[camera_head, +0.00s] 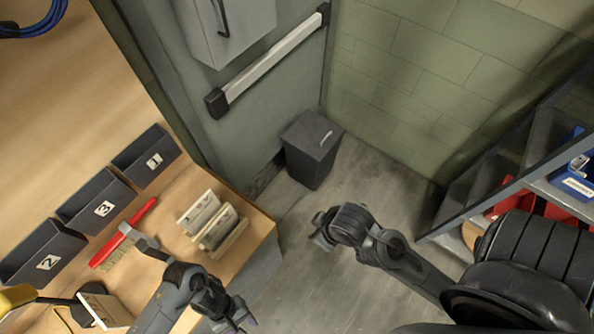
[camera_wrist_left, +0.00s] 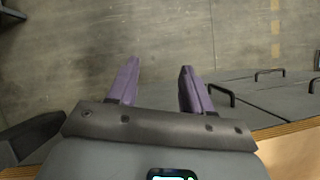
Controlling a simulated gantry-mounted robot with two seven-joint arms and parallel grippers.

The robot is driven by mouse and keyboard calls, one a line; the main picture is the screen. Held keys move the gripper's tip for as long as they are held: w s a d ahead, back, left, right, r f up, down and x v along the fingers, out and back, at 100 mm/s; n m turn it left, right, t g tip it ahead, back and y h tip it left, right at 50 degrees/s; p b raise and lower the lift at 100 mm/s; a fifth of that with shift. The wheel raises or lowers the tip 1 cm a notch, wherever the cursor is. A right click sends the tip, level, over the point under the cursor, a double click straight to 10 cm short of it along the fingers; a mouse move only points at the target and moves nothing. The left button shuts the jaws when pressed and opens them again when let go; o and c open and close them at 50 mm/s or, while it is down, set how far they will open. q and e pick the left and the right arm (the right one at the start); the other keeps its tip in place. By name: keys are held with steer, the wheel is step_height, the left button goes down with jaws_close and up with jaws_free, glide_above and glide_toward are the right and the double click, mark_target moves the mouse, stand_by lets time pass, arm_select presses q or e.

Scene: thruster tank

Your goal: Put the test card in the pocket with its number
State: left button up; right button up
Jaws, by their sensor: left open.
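Three dark pockets stand in a row on the wooden bench: pocket 1 (camera_head: 136,168), pocket 3 (camera_head: 82,213) and pocket 2 (camera_head: 25,268). Pale card-like pieces (camera_head: 199,211) stand close together near the bench's right edge; their marks are too small to read. Another pale piece (camera_head: 107,310) is at the bottom left. I cannot tell which is the test card. My left gripper (camera_head: 243,320) is low in the head view; in the left wrist view (camera_wrist_left: 156,78) its purple fingers are apart and empty over the floor. My right gripper (camera_head: 322,230) is over the floor, its fingers unclear.
A red-handled brush (camera_head: 125,232) lies between the pockets and the pale pieces. A yellow lamp-like object (camera_head: 15,298) is at the far left. A black bin (camera_head: 312,150) stands on the floor by the door. Shelves (camera_head: 500,190) with bins are at right.

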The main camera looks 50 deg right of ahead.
arm_select(q)
steer(key=w+a+r+t+y, duration=0.15)
steer(key=w+a+r, duration=0.25)
steer(key=w, duration=0.5)
steer(key=w+a+r+t+y, duration=0.1)
steer(key=w+a+r+t, duration=0.1)
steer(key=w+a+r, duration=0.45)
steer(key=n+t, duration=0.1)
steer(key=t, duration=0.1)
glide_toward(92, 310)
steer(key=x, duration=0.6)
steer(key=shift+s+a, duration=0.1)
steer(key=shift+a, duration=0.05)
steer(key=shift+x, duration=1.05)
steer(key=shift+f, duration=0.5)
jaws_close()
